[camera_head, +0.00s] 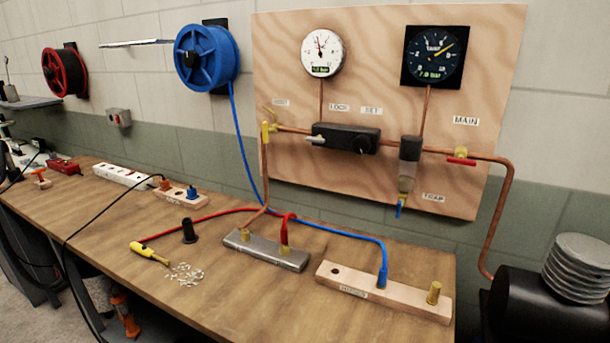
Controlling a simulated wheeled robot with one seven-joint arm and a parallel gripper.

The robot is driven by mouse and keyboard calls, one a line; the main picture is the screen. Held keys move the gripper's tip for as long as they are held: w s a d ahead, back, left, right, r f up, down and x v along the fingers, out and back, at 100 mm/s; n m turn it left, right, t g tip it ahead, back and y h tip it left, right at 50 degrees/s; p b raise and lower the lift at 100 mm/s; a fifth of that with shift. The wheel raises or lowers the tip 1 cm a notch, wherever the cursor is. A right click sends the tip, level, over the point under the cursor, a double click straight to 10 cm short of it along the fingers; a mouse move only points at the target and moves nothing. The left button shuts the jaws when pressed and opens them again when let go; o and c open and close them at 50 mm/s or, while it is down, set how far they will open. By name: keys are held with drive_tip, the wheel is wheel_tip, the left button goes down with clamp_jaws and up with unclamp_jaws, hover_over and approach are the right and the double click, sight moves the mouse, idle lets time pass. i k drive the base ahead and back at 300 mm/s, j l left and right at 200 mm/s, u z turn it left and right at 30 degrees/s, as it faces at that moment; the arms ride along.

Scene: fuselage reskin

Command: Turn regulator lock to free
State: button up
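The regulator (340,134) is a black block on the copper pipe of the plywood panel (285,60). A small pale lever (315,140) sticks out at its left end, below and left of the LOCK label (339,107). The lever looks about level, pointing left; it is too small to tell its exact setting. A round black knob (364,146) sits at the regulator's right end, below the SET label (371,111). My gripper is not in view.
Above are a white gauge (323,52) and a dark gauge (433,55). A yellow valve (266,133) is left of the regulator, a red-handled valve (461,157) right. Hoses, fitting blocks and a yellow tool (148,252) lie on the bench (190,310). A black compressor (520,305) stands right.

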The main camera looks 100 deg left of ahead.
sight(318, 139)
drive_tip(key=u, duration=2.4)
